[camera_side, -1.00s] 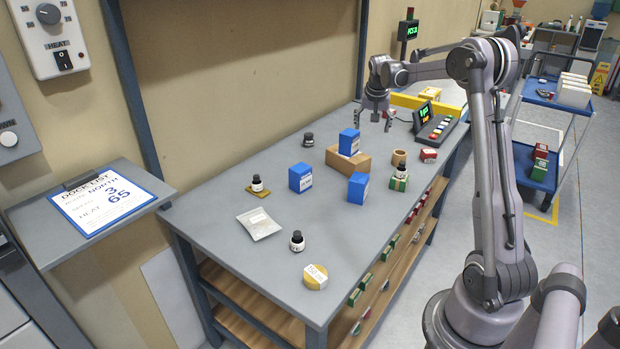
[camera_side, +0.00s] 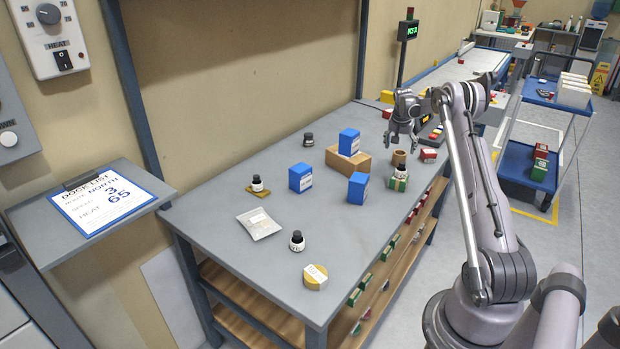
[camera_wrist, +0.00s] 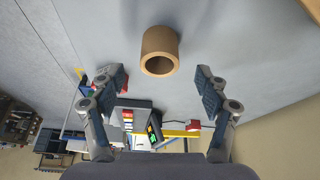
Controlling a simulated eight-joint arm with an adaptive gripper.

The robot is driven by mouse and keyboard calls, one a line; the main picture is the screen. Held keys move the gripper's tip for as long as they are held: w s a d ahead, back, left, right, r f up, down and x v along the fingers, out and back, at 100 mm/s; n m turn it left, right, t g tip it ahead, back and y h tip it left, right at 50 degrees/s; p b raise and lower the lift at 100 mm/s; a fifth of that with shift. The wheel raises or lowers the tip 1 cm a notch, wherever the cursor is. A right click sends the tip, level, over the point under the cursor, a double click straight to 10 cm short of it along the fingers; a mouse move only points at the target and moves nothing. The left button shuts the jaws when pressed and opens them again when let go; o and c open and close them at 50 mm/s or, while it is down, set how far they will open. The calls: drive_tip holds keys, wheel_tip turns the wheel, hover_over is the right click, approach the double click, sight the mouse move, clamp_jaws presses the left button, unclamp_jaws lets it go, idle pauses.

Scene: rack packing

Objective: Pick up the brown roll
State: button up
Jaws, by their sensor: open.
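The brown roll (camera_side: 398,157) is a short hollow tube on the far part of the grey table. In the wrist view the roll (camera_wrist: 160,42) shows its open end and lies ahead of the fingers, a little above the middle of the gap. My gripper (camera_side: 402,141) is open and empty, above and close to the roll in the side view. In the wrist view both fingers of my gripper (camera_wrist: 162,84) are spread wide, with the roll apart from them.
The button panel (camera_wrist: 128,116) is beyond.

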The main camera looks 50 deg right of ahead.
sight(400, 153)
drive_tip(key=shift+x, duration=2.55)
drive_tip(key=shift+d, duration=0.15)
drive_tip(key=shift+r, duration=0.1)
drive_tip(key=shift+c, duration=0.4)
drive_tip(key=c, duration=1.2)
